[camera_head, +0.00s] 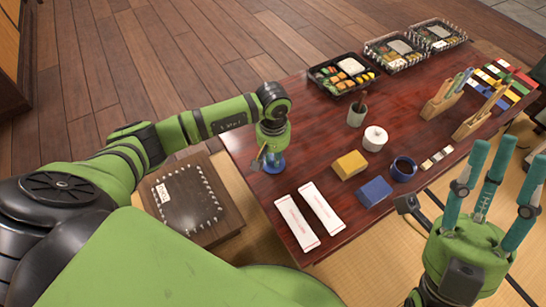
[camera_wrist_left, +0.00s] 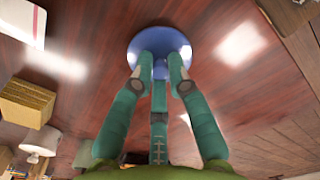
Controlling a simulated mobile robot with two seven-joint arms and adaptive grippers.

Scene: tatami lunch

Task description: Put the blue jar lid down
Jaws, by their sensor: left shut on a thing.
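The blue jar lid (camera_head: 274,167) is a round blue disc at the left part of the dark red table (camera_head: 310,150). My left gripper (camera_head: 270,152) is above it with its fingers pointing down. In the left wrist view the lid (camera_wrist_left: 150,38) is at the fingertips of my left gripper (camera_wrist_left: 160,68), which is shut on it. I cannot tell whether its underside touches the tabletop. A dark blue open jar (camera_head: 403,168) stands further right on the table. My right gripper (camera_head: 507,160) is open and empty at the right, its fingers spread upward.
Two white packets (camera_head: 308,214) lie near the table's front edge. A yellow block (camera_head: 349,165), a blue block (camera_head: 374,191), a white pot (camera_head: 375,139) and a cup (camera_head: 357,114) stand mid-table. Lunch boxes (camera_head: 343,76) are at the back. Tabletop around the lid is bare.

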